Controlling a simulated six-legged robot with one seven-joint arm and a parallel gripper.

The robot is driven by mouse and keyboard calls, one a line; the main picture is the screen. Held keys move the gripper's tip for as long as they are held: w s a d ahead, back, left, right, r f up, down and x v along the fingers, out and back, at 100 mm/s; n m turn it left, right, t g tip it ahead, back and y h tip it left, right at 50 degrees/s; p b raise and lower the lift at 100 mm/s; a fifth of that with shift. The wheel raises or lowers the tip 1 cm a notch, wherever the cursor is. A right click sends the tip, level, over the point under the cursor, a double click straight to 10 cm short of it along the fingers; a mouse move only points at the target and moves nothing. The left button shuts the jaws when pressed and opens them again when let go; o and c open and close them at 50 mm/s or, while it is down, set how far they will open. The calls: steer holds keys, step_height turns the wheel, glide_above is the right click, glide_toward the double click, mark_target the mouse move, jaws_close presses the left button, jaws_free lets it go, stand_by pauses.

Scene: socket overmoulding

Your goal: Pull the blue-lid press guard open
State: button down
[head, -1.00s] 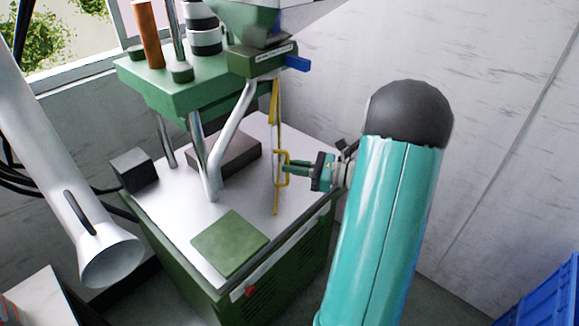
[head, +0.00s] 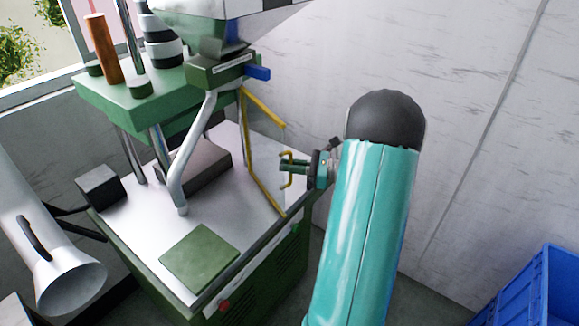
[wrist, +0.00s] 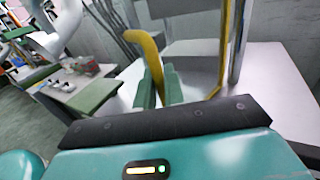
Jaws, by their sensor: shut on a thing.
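The press guard (head: 264,194) is a yellow-framed, clear-looking panel on the right side of the green press. It stands swung outward at an angle from its upright edge by the metal post. Its yellow handle (head: 288,185) is on the outer edge. My gripper (head: 290,165) reaches in from the right and is shut on this handle. In the wrist view, the green fingers (wrist: 160,88) close around the curved yellow handle (wrist: 146,46), partly hiding it. The yellow frame rises behind, at right of centre.
The press table (head: 225,215) carries a green plate (head: 200,257) and a dark block (head: 205,165). A blue tab (head: 257,73) juts out above the guard. A wall stands behind and to the right; a blue crate (head: 530,290) is at lower right.

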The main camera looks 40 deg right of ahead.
steer(key=shift+w+a+r, duration=0.1)
steer(key=shift+w+r, duration=0.1)
steer(key=shift+w, duration=0.05)
steer(key=c, duration=1.5)
jaws_free()
steer(key=shift+w+f, duration=0.1)
steer(key=shift+w, duration=0.05)
steer(key=shift+s, duration=0.3)
steer(key=v, duration=1.4)
